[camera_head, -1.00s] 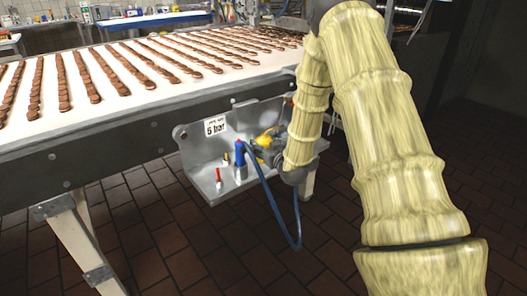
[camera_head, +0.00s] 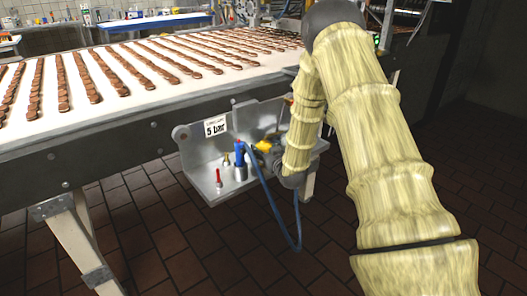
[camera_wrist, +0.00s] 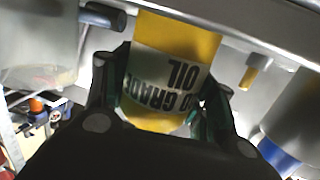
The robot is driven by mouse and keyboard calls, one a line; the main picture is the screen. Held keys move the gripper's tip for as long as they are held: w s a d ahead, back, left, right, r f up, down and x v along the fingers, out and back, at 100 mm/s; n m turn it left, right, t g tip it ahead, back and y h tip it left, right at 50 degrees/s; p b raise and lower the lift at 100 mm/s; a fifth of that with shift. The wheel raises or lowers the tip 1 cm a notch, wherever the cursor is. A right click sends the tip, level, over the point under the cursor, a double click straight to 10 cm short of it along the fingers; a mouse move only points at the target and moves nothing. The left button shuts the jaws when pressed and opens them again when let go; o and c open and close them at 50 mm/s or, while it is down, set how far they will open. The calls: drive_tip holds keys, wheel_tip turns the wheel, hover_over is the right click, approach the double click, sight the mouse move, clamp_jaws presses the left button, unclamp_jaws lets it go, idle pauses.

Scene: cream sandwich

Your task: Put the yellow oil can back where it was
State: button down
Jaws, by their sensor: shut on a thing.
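The yellow oil can (camera_wrist: 178,38) fills the middle of the wrist view, with a pale label reading "OIL". My gripper (camera_wrist: 168,78) is shut on it, one dark finger on each side. In the head view, a small yellow part of the can (camera_head: 262,146) shows over the metal shelf (camera_head: 200,160) under the conveyor. My gripper (camera_head: 275,150) is beside it there, mostly hidden by my forearm. I cannot tell whether the can's base touches the shelf.
A blue-topped fitting with a blue hose (camera_head: 240,153) stands close left of the can. A red-tipped pin (camera_head: 218,177) and a yellow-tipped pin (camera_head: 226,159) stand nearby. A "5 bar" sign (camera_head: 215,128) is on the shelf's back. The conveyor (camera_head: 120,100) carries chocolate bars above.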

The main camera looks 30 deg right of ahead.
drive_tip(key=c, duration=0.5)
unclamp_jaws()
drive_tip(key=shift+f, duration=0.1)
drive_tip(key=shift+s+r, duration=0.25)
drive_tip(key=shift+s, duration=0.25)
drive_tip(key=s+a+r+p, duration=0.1)
drive_tip(key=s+a+r, duration=0.1)
drive_tip(key=s, duration=0.9)
drive_tip(key=s+a+f+g, duration=0.2)
drive_tip(key=s+a+f, duration=0.2)
drive_tip(key=f, duration=0.3)
drive_tip(key=s+a+f+g+y, duration=0.1)
drive_tip(key=s+a+f+g, duration=0.3)
drive_tip(key=f, duration=0.3)
drive_tip(key=s+a+f+g, duration=0.1)
drive_tip(key=s+a+f, duration=0.35)
drive_tip(key=f, duration=0.25)
drive_tip(key=s+a+f+g, duration=0.3)
drive_tip(key=s+a+f, duration=0.1)
drive_tip(key=s, duration=0.5)
drive_tip(key=s+a+f+g+y, duration=0.1)
drive_tip(key=s+a+f+g, duration=0.2)
drive_tip(key=s, duration=0.7)
drive_tip(key=s+a+f+n+g, duration=0.1)
drive_tip(key=s+a+f+g, duration=0.2)
drive_tip(key=s+a+f, duration=0.2)
drive_tip(key=s+a, duration=0.2)
drive_tip(key=s, duration=0.2)
drive_tip(key=shift+s+f, duration=0.15)
drive_tip(key=shift+s, duration=0.05)
